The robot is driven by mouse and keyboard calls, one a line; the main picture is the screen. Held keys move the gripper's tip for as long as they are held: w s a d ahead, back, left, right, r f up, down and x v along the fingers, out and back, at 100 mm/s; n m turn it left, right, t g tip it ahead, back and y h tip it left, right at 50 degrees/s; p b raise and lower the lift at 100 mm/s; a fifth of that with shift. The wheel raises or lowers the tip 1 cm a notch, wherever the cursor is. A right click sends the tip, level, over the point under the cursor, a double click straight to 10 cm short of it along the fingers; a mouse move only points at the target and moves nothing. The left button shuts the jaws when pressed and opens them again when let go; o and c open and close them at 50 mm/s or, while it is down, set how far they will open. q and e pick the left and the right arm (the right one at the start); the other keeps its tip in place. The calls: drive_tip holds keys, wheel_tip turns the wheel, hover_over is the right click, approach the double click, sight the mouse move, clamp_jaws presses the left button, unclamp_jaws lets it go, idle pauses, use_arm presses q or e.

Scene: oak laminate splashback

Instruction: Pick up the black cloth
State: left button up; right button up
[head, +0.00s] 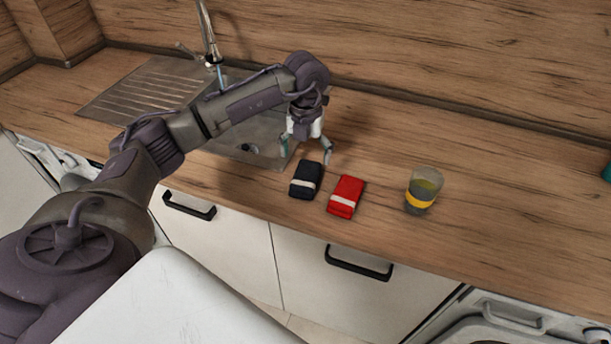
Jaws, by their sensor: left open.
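The black cloth (306,180) is a small folded dark bundle with a pale band across it. It lies on the wooden counter near the front edge, just right of the sink. My left gripper (305,154) points down above and slightly behind the black cloth, with its fingers spread apart and nothing between them. A gap seems to show between the fingers and the cloth, but the exact height is hard to tell. My right gripper is out of view.
A red folded cloth (346,196) with a pale band lies close to the right of the black one. A glass with a yellow band (423,189) stands further right. The sink with its drainer (140,90) and tap (209,35) is at left.

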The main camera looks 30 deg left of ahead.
sight(307, 172)
use_arm(q)
drive_tip(key=shift+f, duration=0.65)
drive_tip(key=shift+s+d+f+p, duration=0.1)
drive_tip(key=shift+d+f+p, duration=0.05)
drive_tip(key=shift+f+p, duration=0.25)
wheel_tip(307, 172, down, 4)
drive_tip(key=shift+r+p, duration=0.2)
drive_tip(key=shift+p, duration=0.6)
drive_tip(key=shift+f, duration=0.4)
drive_tip(key=shift+c, duration=0.2)
drive_tip(key=c, duration=1.2)
drive_tip(key=shift+r, duration=0.1)
